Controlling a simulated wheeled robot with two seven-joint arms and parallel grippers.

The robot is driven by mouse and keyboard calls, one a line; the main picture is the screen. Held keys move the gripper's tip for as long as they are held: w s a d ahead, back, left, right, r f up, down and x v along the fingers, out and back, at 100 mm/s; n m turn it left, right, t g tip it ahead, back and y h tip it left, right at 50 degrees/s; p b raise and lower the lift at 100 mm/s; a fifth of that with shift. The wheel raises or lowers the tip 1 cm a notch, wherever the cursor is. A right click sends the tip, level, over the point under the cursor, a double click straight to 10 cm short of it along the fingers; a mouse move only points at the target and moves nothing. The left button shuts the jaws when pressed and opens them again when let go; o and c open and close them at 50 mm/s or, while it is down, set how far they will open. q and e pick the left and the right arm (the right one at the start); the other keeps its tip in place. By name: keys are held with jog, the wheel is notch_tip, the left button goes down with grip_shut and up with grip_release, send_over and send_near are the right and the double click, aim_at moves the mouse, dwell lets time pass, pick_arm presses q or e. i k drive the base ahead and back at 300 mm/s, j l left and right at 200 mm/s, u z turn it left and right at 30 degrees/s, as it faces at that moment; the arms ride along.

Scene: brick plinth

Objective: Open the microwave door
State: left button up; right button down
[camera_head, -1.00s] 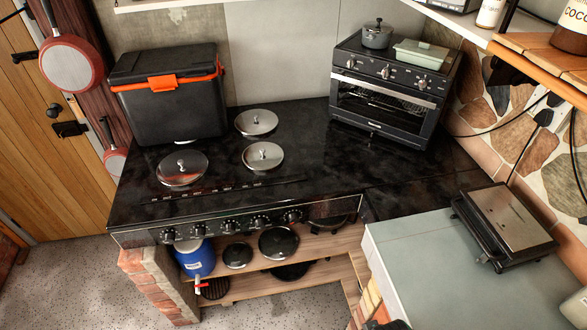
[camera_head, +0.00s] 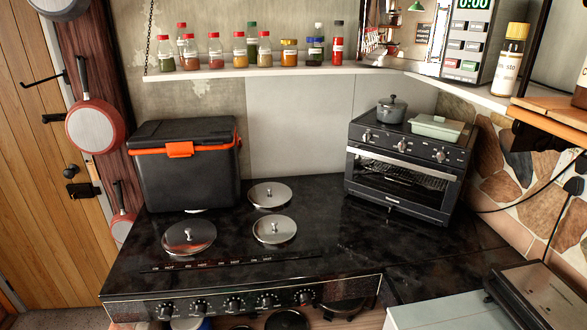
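A microwave-like appliance (camera_head: 467,45) stands on the corner shelf at the top right, cut off by the upper picture edge. Its control panel has a green digital display and several buttons. To the left of the panel is a shiny front (camera_head: 405,32) that shows a reflection-like scene; it appears shut, and no handle can be made out. Below, on the black counter, stands a dark toaster oven (camera_head: 403,165) with knobs, a silver handle bar and a shut glass door. Neither of my grippers is in view.
A pot (camera_head: 392,109) and a lidded dish (camera_head: 437,127) sit on the toaster oven. Spice jars line the shelf (camera_head: 270,72). A labelled bottle (camera_head: 510,60) stands right of the panel. A cooler box (camera_head: 186,170) and round hob lids (camera_head: 274,229) occupy the counter.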

aim_at(411, 35)
jog(key=z, duration=0.7)
